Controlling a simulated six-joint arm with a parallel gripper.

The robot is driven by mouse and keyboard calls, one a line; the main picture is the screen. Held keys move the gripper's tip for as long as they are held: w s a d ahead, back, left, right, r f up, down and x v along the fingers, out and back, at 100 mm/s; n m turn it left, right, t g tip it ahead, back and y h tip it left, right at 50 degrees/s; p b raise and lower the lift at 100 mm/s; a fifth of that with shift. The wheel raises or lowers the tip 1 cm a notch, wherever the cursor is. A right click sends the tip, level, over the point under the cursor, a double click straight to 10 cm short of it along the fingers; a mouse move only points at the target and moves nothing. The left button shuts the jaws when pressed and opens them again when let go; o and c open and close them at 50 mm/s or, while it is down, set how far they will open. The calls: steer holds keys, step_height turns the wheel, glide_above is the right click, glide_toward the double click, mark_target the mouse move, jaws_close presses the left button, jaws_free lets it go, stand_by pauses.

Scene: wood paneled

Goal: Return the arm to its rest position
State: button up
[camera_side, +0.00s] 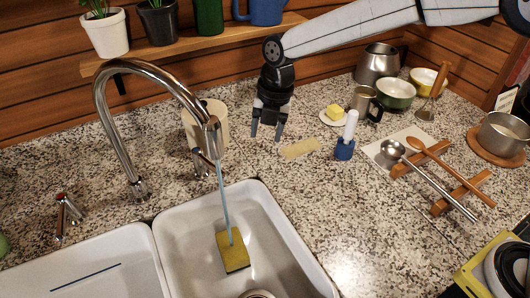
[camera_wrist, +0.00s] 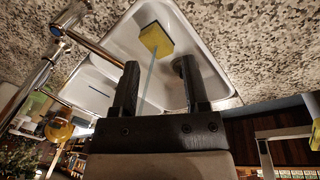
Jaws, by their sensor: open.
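My gripper (camera_side: 267,128) hangs from my white arm above the granite counter, behind the sink and to the right of the faucet. Its two dark fingers point down, spread apart with nothing between them. In the wrist view my gripper (camera_wrist: 158,92) shows its two black fingers apart, with the sink beyond them. A yellow sponge (camera_side: 232,250) lies in the right sink basin (camera_side: 185,232), under the stream from the faucet. The sponge also shows in the wrist view (camera_wrist: 156,39).
A chrome faucet (camera_side: 112,125) and a beige container (camera_side: 206,125) stand left of my gripper. A flat yellowish cloth (camera_side: 300,149) and a blue holder with a white handle (camera_side: 345,148) are to its right. Potted plants (camera_side: 104,34) stand on the shelf behind.

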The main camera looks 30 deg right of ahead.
steer(key=s+d+f+m+t+h, duration=0.1)
steer(key=s+d+f+m, duration=0.1)
steer(key=s+d+m, duration=0.7)
steer(key=s+d+f+m+t, duration=0.1)
steer(key=s+d+m, duration=0.9)
steer(key=m, duration=1)
steer(key=d+f, duration=0.1)
steer(key=d, duration=0.2)
steer(key=shift+s+d+f+h, duration=0.2)
steer(key=shift+d+f+h, duration=0.1)
steer(key=shift+h, duration=0.1)
steer(key=shift+w, duration=0.1)
steer(key=w+a+r, duration=0.2)
steer(key=w+a, duration=0.4)
steer(key=w, duration=0.4)
steer(key=w+a+r+n+g+y, duration=0.1)
steer(key=w+a, duration=0.4)
steer(key=a, duration=0.8)
steer(key=w+a+r+n+g+y, duration=0.1)
steer(key=w+a, duration=0.4)
steer(key=a, duration=0.8)
steer(key=shift+r+g, duration=0.4)
steer(key=shift+r, duration=0.1)
